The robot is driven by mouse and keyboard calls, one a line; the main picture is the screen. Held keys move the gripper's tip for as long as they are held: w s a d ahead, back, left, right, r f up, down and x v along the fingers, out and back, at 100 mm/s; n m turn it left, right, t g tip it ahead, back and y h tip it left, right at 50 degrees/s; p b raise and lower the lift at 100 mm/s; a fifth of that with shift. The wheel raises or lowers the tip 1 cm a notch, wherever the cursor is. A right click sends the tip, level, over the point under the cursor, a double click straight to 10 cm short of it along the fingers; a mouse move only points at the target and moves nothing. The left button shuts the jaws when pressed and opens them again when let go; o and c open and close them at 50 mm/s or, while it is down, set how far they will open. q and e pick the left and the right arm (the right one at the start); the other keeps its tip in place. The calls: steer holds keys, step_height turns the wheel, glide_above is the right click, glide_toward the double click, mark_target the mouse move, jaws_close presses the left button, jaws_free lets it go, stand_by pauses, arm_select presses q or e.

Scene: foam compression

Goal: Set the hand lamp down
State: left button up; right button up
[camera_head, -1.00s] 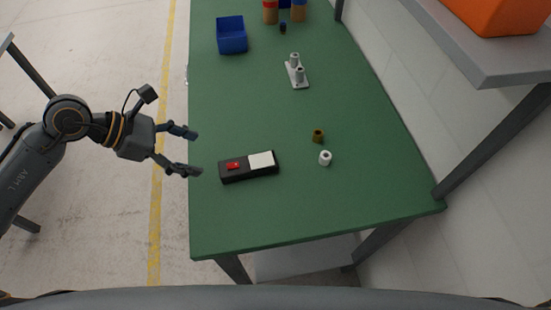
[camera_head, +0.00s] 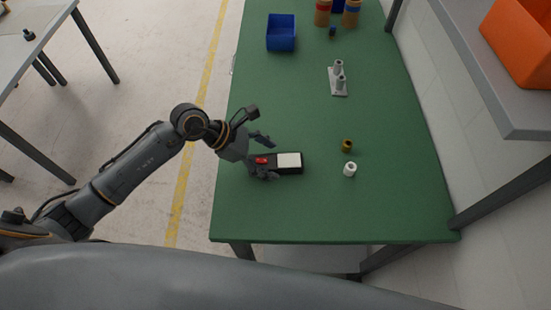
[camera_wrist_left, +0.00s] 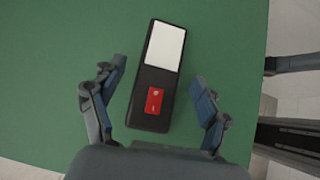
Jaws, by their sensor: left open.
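The hand lamp (camera_head: 289,161) is a flat black box with a white panel and a red switch. It lies on the green table (camera_head: 300,215) near its front left part. My left gripper (camera_head: 268,157) is open, with its fingers on either side of the lamp's red-switch end. In the left wrist view the lamp (camera_wrist_left: 156,80) lies between the two open fingers (camera_wrist_left: 159,105), with a gap on both sides. The lamp's near end shows clear of the palm there. My right gripper is not in view.
A brown ring (camera_head: 347,146) and a white ring (camera_head: 349,169) stand right of the lamp. A grey plate with pegs (camera_head: 338,80) and a blue bin (camera_head: 281,33) are farther back. An orange crate (camera_head: 520,42) sits on a shelf at the right. The table's front right is clear.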

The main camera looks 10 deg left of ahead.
arm_select(q)
steer(key=shift+x, duration=1.25)
steer(key=c, duration=1.4)
steer(key=shift+r, duration=0.15)
steer(key=shift+c, duration=0.8)
steer(key=shift+r, duration=0.1)
